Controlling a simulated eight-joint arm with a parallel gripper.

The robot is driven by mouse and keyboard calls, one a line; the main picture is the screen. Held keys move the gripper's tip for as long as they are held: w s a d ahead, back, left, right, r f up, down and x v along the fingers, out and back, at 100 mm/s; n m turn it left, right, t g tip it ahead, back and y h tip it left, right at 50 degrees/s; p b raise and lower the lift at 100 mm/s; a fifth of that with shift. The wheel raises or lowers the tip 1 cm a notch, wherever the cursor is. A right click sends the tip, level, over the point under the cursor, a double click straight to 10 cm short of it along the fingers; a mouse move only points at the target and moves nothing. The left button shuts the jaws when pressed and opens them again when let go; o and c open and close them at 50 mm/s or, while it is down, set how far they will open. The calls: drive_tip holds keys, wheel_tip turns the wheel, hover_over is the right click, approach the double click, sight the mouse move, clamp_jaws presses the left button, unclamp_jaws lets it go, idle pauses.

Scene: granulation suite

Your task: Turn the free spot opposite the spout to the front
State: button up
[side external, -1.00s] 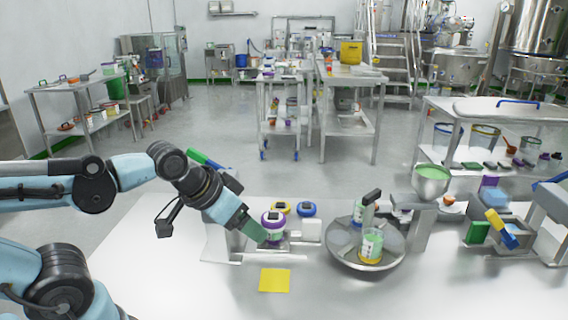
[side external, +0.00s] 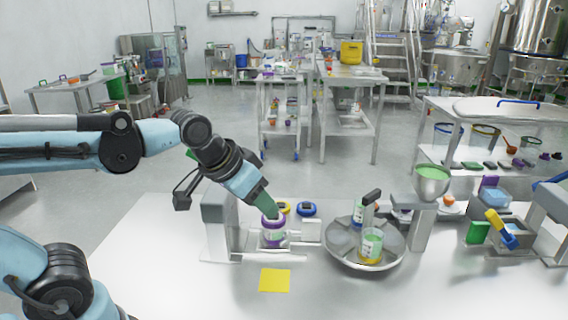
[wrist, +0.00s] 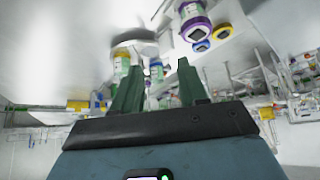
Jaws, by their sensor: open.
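The round metal turntable (side external: 345,261) stands on the white bench, right of centre in the side view. One jar with green contents and a yellow base (side external: 371,246) is on its front part. Another jar (side external: 359,213) stands toward its back, partly hidden by a dark-topped post. Its left part (side external: 342,238) looks bare. The hopper with green powder (side external: 432,182) is at its right rear; its outlet is hidden. My gripper (side external: 266,207) is at the top of a purple-ringed jar (side external: 273,235), left of the turntable. In the wrist view, its green fingers (wrist: 158,78) are apart and empty.
The purple-ringed jar stands on a metal fixture (side external: 213,225). Yellow-lidded (side external: 284,207) and blue-lidded (side external: 306,209) jars stand behind it. A yellow square (side external: 275,280) lies in front. The bench's front left is clear. A green-and-yellow tool station (side external: 500,231) is at right.

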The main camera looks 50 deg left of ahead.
drive_tip(key=w+d+r+g, duration=0.1)
drive_tip(key=w+d+r, duration=0.2)
drive_tip(key=w+r, duration=0.5)
drive_tip(key=g, duration=0.1)
approach(372, 193)
drive_tip(key=x, duration=0.8)
drive_tip(key=shift+w+f, duration=0.2)
drive_tip(key=shift+f, duration=0.05)
drive_tip(key=shift+c, duration=0.3)
clamp_jaws()
